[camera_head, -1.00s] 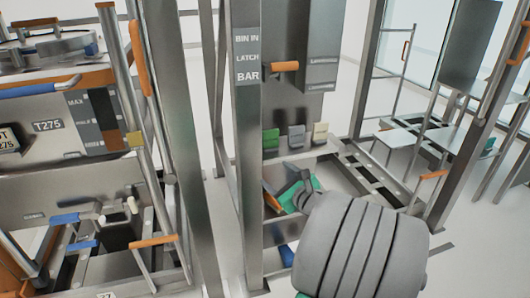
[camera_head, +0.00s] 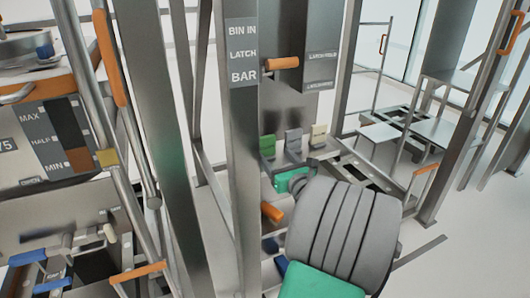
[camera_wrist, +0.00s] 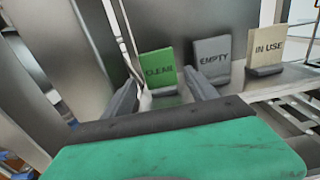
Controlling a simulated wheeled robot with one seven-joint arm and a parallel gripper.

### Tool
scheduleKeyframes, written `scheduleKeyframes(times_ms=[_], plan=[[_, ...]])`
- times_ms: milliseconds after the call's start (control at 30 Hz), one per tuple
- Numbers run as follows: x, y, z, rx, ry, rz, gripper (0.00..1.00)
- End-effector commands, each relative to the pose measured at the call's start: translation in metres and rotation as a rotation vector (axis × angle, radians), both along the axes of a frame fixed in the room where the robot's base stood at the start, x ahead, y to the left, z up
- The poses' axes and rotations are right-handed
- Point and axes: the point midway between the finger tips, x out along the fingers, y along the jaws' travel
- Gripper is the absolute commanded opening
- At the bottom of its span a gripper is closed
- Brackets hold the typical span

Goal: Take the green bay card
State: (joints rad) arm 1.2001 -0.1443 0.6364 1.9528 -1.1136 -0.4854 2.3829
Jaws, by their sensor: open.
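The green bay card (camera_head: 267,146) stands upright at the left of a row of three on a ledge. In the wrist view the green card (camera_wrist: 158,70) reads roughly "CLEAR", its first letter partly hidden. My gripper (camera_wrist: 160,90) is open, with one dark finger at the card's lower left and the other to its lower right, in front of the grey card. Nothing shows between the fingers except the view of the card beyond.
A grey card (camera_wrist: 212,58) reading "EMPTY" and a cream card (camera_wrist: 266,47) reading "IN USE" stand right of the green one. A steel post (camera_head: 243,170) rises to the left. An orange handle (camera_head: 272,212) sticks out below the ledge.

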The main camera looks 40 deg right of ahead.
Motion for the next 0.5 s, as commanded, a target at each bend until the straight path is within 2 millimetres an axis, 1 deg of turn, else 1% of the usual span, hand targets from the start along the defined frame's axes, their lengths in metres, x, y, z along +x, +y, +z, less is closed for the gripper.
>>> scheduleKeyframes(times_ms=[100,233,333,500], plan=[[0.021,-0.003,-0.001,0.000,-0.001,0.007,0.67],[0.042,-0.010,-0.001,-0.001,0.000,0.005,0.67],[0.047,-0.013,0.000,0.000,-0.001,0.001,0.67],[0.046,-0.014,0.000,0.000,0.000,-0.002,0.67]])
